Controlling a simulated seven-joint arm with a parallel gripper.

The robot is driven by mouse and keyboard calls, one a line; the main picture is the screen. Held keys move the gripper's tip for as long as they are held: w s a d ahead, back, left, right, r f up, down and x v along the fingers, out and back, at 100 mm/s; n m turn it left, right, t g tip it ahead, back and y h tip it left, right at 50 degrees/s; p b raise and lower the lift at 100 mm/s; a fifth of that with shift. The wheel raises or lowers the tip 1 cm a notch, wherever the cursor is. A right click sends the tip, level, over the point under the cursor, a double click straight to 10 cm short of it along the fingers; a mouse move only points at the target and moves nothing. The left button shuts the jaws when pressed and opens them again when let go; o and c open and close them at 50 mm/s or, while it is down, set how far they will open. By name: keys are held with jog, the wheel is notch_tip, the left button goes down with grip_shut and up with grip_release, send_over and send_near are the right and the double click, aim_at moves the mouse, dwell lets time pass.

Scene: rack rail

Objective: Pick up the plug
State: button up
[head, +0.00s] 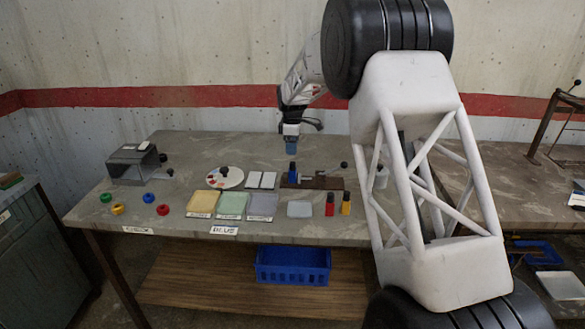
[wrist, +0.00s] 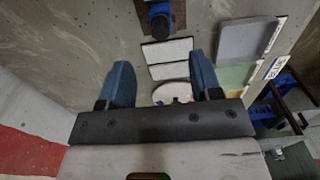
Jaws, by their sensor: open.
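No thing is plainly marked as the plug. A small upright blue piece with a dark part (head: 292,172) stands at the left end of a brown rail (head: 322,183) on the table. In the wrist view the blue piece (wrist: 160,18) shows at the top, beyond my fingertips. Red (head: 330,205) and yellow (head: 346,204) upright pieces with dark tops stand in front of the rail; I cannot tell if these are plugs. My gripper (head: 291,148) has blue fingers and is above the table behind the rail. In the wrist view my gripper (wrist: 162,78) is open with nothing between its fingers.
Two white tiles (head: 262,180), a round dial plate (head: 225,177) and yellow, green and grey pads (head: 262,205) lie left of the rail. A grey box (head: 132,165) and several coloured rings are farther left. A blue crate (head: 292,265) sits on the shelf below.

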aim_at(293, 163)
jog(key=shift+f, duration=1.3)
jog(key=shift+d+f, duration=0.15)
jog(key=shift+f, duration=2.45)
grip_shut()
